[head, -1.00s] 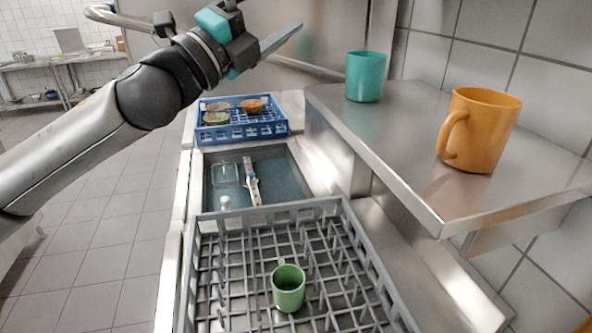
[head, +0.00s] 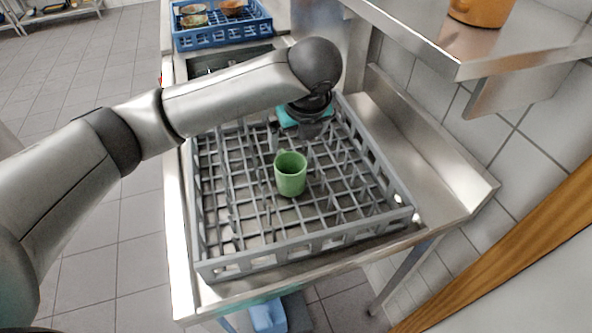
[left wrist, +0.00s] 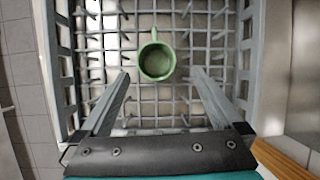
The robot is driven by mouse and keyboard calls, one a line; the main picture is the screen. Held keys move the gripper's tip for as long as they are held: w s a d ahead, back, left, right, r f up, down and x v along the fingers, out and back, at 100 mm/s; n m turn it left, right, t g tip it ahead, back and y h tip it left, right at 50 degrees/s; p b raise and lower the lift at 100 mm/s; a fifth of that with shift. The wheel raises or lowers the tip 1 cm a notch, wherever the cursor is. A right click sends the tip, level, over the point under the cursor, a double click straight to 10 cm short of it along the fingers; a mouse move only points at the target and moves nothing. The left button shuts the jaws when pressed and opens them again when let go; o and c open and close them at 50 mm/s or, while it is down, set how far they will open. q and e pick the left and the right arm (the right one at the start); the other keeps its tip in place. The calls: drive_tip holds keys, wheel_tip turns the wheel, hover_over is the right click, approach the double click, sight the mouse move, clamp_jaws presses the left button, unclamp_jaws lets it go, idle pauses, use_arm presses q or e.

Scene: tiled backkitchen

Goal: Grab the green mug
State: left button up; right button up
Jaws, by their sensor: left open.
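The green mug (head: 290,178) stands upright in the grey dish rack (head: 268,253), near its middle. In the left wrist view the mug (left wrist: 157,64) shows from above, with its handle pointing to the top of the picture. My left gripper (left wrist: 158,82) is open and empty, its two fingers spread to either side below the mug in that view. In the head view the left gripper (head: 297,135) hangs over the rack just behind the mug, its fingers partly hidden. My right gripper is not in view.
A blue rack (head: 222,32) with bowls stands at the back on the counter. The grey rack's upright pegs surround the green mug.

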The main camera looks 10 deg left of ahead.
use_arm(q)
drive_tip(key=b, duration=0.2)
approach(287, 171)
drive_tip(key=shift+w+f+g, duration=0.1)
drive_tip(key=shift+f+g, duration=0.2)
drive_tip(key=shift+f, duration=0.3)
drive_tip(key=shift+b+x, duration=0.3)
drive_tip(key=shift+x, duration=2.75)
drive_tip(key=shift+w, duration=0.2)
drive_tip(key=shift+r, duration=0.1)
drive_tip(key=shift+c, duration=0.2)
drive_tip(key=c, duration=1.2)
drive_tip(key=shift+c, duration=0.2)
